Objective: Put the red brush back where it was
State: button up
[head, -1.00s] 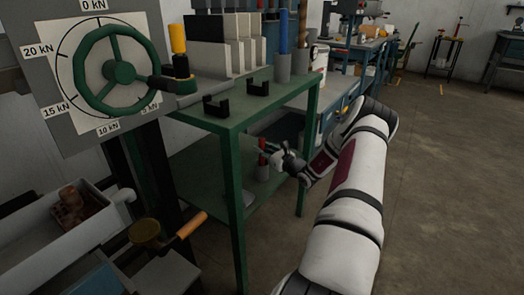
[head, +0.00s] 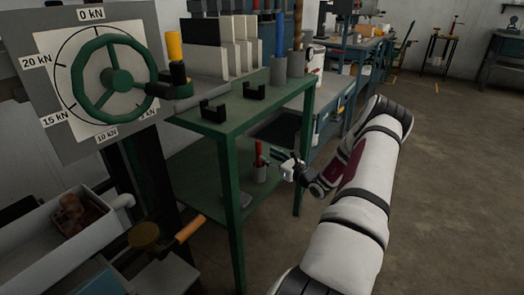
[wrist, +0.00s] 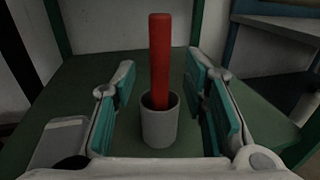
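The red brush (head: 258,152) stands upright in a grey cup (head: 261,174) on the lower shelf of the green table. In the wrist view the red brush (wrist: 160,60) rises out of the grey cup (wrist: 160,128), straight ahead between my fingers and apart from both. Its lower end is hidden inside the cup. My gripper (head: 276,158) is just to the right of the brush in the head view. In the wrist view my gripper (wrist: 161,85) is open and empty, with a teal-padded finger on each side.
The green table's upper shelf (head: 235,118) is above my gripper, and its front leg (head: 299,160) stands close by. Open floor (head: 440,180) lies to the right.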

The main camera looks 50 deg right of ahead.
jog(key=shift+s+a+p, duration=0.25)
jog(key=shift+s+p, duration=0.05)
jog(key=shift+s, duration=1.05)
jog(key=shift+s+a+p, duration=0.2)
jog(key=shift+s+p, duration=0.05)
jog(key=shift+s, duration=1.05)
jog(key=shift+r, duration=0.1)
